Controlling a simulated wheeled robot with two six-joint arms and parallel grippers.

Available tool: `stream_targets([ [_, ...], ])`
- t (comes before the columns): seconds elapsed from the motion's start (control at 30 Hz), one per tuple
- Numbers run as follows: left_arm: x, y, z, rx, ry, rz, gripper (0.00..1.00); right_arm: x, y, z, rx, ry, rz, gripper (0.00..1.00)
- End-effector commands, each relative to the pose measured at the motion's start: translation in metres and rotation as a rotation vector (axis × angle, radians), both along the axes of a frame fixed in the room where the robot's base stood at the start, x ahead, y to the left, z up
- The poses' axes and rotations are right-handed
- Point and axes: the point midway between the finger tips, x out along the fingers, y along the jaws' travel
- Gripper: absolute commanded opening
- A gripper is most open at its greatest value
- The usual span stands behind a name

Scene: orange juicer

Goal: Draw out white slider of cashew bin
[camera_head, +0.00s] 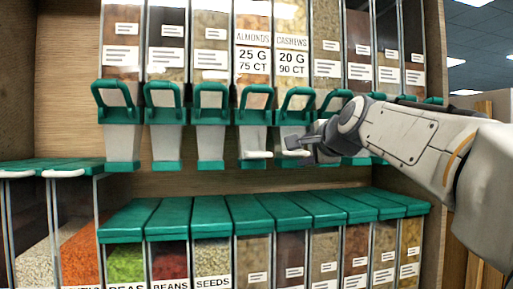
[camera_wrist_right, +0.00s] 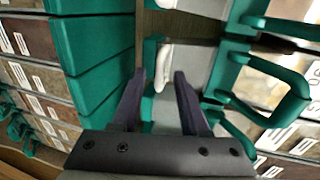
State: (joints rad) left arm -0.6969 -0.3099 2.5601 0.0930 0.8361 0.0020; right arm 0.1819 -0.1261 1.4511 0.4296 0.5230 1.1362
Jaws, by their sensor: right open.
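The cashew bin (camera_head: 292,75) is a clear dispenser in the upper row, labelled "CASHEWS 20 G 90 CT", with a green handle (camera_head: 297,100). Its white slider (camera_head: 297,153) sticks out low at the front of its chute, partly behind my right gripper (camera_head: 298,143). In the right wrist view, a white slider (camera_wrist_right: 164,66) lies between and just ahead of the two dark fingertips of my open right gripper (camera_wrist_right: 159,78). I cannot tell whether a finger touches it. My left gripper is out of view.
The almond bin (camera_head: 253,75) hangs just left, with its own white slider (camera_head: 257,155). Other dispensers with green handles flank them closely. Below is a row of bins with green lids (camera_head: 265,212). A narrow gap separates the rows.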

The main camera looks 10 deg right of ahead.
Motion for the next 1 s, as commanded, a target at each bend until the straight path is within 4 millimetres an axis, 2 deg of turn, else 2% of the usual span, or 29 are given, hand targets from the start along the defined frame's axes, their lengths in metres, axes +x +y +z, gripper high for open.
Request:
stream_targets([
  [0.1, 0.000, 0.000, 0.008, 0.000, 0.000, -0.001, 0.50, 0.016, 0.001, -0.003, -0.001, 0.003, 0.002, 0.44],
  [0.2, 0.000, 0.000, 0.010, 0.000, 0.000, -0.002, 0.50, 0.023, 0.001, -0.005, -0.002, 0.001, 0.001, 0.44],
  [0.53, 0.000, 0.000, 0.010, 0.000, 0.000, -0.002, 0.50, 0.027, 0.001, -0.007, -0.002, 0.001, 0.001, 0.44],
  [0.57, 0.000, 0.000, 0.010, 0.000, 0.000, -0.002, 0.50, 0.027, 0.001, -0.007, -0.002, 0.001, 0.001, 0.37],
  [0.6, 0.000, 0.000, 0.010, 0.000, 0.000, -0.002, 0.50, 0.027, 0.001, -0.007, -0.002, 0.001, 0.001, 0.21],
  [0.67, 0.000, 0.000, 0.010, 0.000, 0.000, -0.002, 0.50, 0.027, 0.001, -0.007, -0.002, 0.001, 0.001, 0.00],
  [1.0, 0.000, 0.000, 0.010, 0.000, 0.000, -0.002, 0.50, 0.027, 0.001, -0.007, -0.002, 0.001, 0.001, 0.00],
])
